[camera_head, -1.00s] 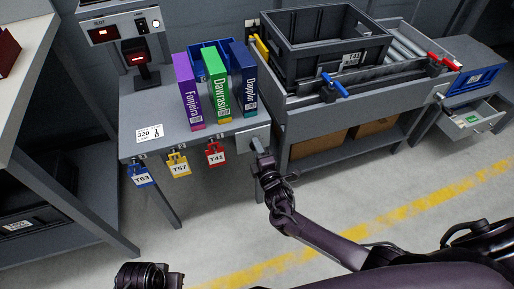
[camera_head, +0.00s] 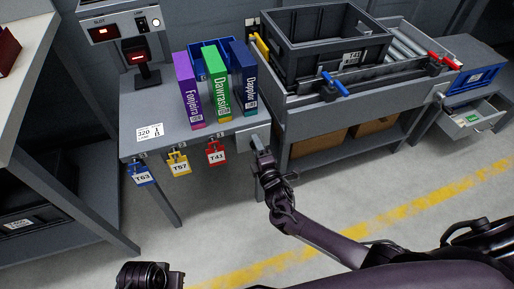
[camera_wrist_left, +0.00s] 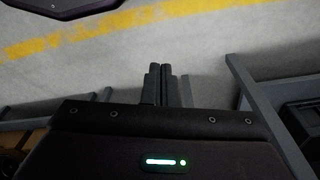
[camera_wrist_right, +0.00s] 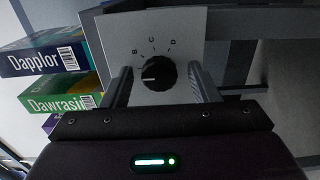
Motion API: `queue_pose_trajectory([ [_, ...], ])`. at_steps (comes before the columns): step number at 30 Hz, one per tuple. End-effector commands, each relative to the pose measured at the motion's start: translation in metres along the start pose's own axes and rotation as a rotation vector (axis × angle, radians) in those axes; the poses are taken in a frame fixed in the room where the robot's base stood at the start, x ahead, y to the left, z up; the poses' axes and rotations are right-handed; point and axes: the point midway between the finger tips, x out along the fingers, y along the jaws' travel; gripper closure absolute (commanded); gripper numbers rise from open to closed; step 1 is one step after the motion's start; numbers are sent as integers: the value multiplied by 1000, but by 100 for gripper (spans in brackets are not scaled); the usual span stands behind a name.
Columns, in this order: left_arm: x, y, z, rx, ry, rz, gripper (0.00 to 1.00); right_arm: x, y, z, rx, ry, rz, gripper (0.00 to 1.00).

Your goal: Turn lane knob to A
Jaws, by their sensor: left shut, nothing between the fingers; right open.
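The lane knob (camera_wrist_right: 155,73) is a round black dial on a pale plate (camera_wrist_right: 105,33) in the right wrist view. Letters B, C and D show around it; an A cannot be made out. Its white mark points left, below the B. My right gripper (camera_wrist_right: 161,72) is open, with one finger on each side of the knob; contact cannot be told. In the head view the right gripper (camera_head: 262,153) is at the grey box (camera_head: 254,137) on the table's front edge, hiding the knob. My left gripper (camera_wrist_left: 161,70) is shut and empty above the floor.
Purple, green and navy boxes stand on the table (camera_head: 135,103), near the green one (camera_head: 215,85). Blue (camera_head: 142,177), yellow (camera_head: 180,166) and red (camera_head: 216,155) tagged padlocks hang along its front edge. A dark crate (camera_head: 325,45) sits on the conveyor to the right.

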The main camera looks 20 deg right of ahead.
Motion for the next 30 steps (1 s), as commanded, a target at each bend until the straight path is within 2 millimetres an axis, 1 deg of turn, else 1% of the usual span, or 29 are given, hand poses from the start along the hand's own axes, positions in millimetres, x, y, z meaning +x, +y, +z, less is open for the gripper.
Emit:
queue_pose_trajectory([
  [2,-1,0,-1,0,2,0,100,-1,0,0,0,0,0,45],
  [5,-1,0,-2,-1,10,-1,100,-10,0,0,0,0,-1,45],
  [9,23,-4,0,-9,8,-4,100,-33,1,0,1,1,-4,45],
  [15,43,-6,3,-17,15,-6,100,-65,0,0,1,1,-2,45],
  [18,49,-7,4,-19,17,-7,100,-74,0,0,0,0,-1,45],
  [22,52,-7,5,-21,17,-7,100,-78,0,0,0,0,0,45],
  [30,52,-7,5,-21,17,-7,100,-78,0,0,0,0,0,45],
])
